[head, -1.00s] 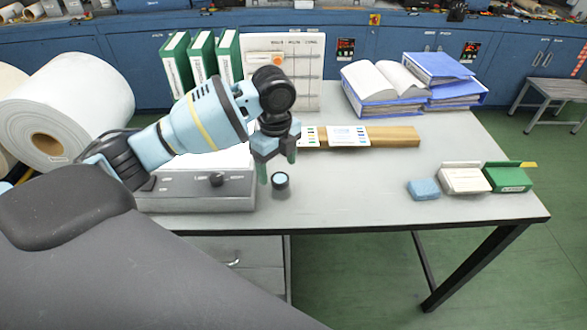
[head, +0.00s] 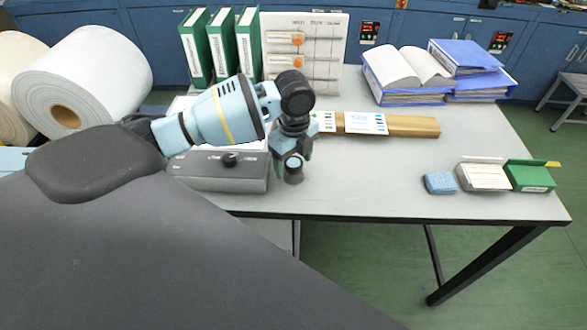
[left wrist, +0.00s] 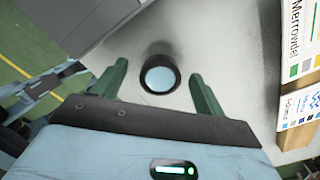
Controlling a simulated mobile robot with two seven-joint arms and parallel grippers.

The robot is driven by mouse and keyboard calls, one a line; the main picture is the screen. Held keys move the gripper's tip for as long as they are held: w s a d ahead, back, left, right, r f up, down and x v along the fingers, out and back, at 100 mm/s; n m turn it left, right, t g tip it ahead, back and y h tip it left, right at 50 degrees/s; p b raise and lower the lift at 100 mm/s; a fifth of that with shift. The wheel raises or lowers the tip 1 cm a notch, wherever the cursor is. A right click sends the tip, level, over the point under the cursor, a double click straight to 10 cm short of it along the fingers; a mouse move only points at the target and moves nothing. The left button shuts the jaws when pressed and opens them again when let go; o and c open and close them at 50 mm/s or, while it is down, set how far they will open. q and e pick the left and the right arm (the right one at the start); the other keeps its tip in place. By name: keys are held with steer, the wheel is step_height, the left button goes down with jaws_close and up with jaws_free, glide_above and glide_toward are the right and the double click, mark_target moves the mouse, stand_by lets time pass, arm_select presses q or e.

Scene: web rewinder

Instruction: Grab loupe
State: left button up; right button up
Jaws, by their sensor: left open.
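The loupe (head: 293,175) is a small black cylinder with a pale blue lens on top, standing upright on the grey table near its front edge. In the left wrist view the loupe (left wrist: 160,76) lies between and just beyond the two green fingertips. My left gripper (head: 288,165) is above the loupe, pointing down and partly covering it in the head view. In the left wrist view the left gripper (left wrist: 158,82) is open, with gaps on both sides of the loupe and nothing held. My right gripper is in neither view.
A grey control box (head: 220,172) stands just left of the loupe. A wooden bar (head: 412,126) with colour cards lies behind. A blue sponge-like block (head: 439,183) and a green box (head: 530,177) are at the right. The table (head: 365,180) between is clear.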

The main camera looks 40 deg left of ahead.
arm_select(q)
steer(key=shift+f, duration=1.3)
steer(key=shift+c, duration=0.4)
steer(key=c, duration=1)
steer(key=shift+r, duration=0.15)
